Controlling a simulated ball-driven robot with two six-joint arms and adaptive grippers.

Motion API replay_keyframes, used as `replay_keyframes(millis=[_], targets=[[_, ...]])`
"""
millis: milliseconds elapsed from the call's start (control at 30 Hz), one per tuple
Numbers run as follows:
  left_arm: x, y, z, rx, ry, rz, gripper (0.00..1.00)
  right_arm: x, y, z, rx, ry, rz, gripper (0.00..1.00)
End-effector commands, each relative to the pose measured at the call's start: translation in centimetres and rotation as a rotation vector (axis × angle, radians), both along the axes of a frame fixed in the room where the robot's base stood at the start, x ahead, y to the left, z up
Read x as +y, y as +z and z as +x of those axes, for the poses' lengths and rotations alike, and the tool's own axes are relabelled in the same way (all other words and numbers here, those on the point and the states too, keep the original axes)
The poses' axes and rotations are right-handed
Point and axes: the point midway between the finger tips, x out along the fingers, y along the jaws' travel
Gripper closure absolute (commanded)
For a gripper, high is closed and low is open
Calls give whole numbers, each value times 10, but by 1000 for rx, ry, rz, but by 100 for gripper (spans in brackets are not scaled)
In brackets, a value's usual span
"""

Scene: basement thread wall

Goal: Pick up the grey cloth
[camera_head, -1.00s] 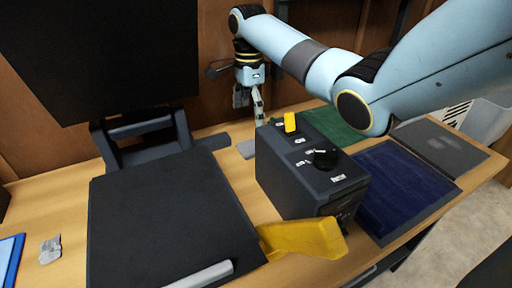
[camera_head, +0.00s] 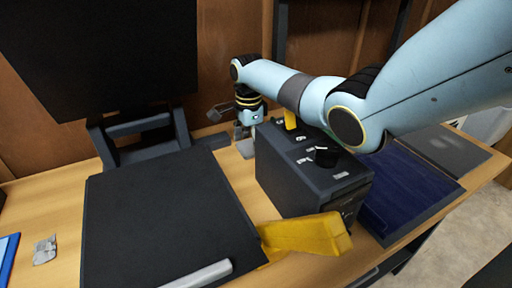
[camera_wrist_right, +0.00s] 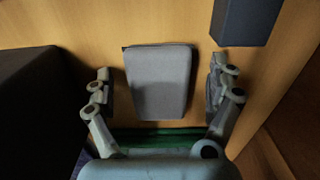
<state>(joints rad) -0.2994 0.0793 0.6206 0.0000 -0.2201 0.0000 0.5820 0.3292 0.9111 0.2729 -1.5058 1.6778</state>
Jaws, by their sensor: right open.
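The grey cloth (camera_wrist_right: 160,85) lies flat on the wooden table, as a folded pad with rounded corners. In the right wrist view it sits between the two spread fingers of my right gripper (camera_wrist_right: 160,75), with a gap on each side. In the head view the cloth (camera_head: 246,149) shows only in part, beside the dark control box. My right gripper (camera_head: 243,132) is open, pointing down low over it, its fingertips partly hidden there. My left gripper is not in view.
The dark control box (camera_head: 310,185) with a yellow switch stands close to the right gripper. A monitor stand (camera_head: 140,135) is to its left. A yellow object (camera_head: 310,235), a blue mat (camera_head: 410,190) and a crumpled grey scrap (camera_head: 45,250) lie on the table.

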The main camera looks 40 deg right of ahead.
Motion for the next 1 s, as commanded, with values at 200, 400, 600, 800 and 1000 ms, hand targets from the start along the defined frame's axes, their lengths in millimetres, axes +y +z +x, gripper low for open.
replay_keyframes(millis=[200,400,600,800,1000], targets=[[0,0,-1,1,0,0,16,0,1,0,0,0,0,31],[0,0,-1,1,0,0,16,0,1,0,0,0,0,58],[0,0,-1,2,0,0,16,0,1,0,0,0,0,67],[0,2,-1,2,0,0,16,-1,5,0,-1,0,0,67],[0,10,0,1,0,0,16,-1,31,1,-4,0,-2,67]])
